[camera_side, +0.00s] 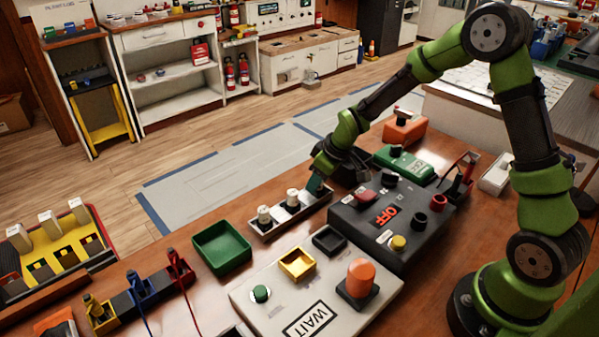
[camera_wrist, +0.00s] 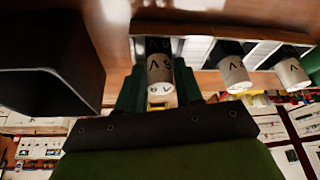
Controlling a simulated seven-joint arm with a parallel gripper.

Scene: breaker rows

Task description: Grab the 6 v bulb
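Several white bulbs stand in a narrow metal rack (camera_side: 272,232). In the side view, two of them, the left bulb (camera_side: 264,214) and the middle bulb (camera_side: 292,198), show clear of my gripper (camera_side: 317,186), which is down at the rack's right end and hides what is there. In the wrist view, a bulb (camera_wrist: 160,75) stands between the green fingers of my gripper (camera_wrist: 160,92). The fingers are close along its sides; whether they press on it is unclear. Two more bulbs (camera_wrist: 232,72) (camera_wrist: 292,72) are to its right. The voltage numbers are not clearly readable.
A green tray (camera_side: 222,249) is left of the rack. A dark box with an OFF label (camera_side: 372,235) is close at the right. A pale WAIT panel (camera_side: 265,310) with an orange knob (camera_side: 361,276) stands in front. Bare wood shows left of the tray.

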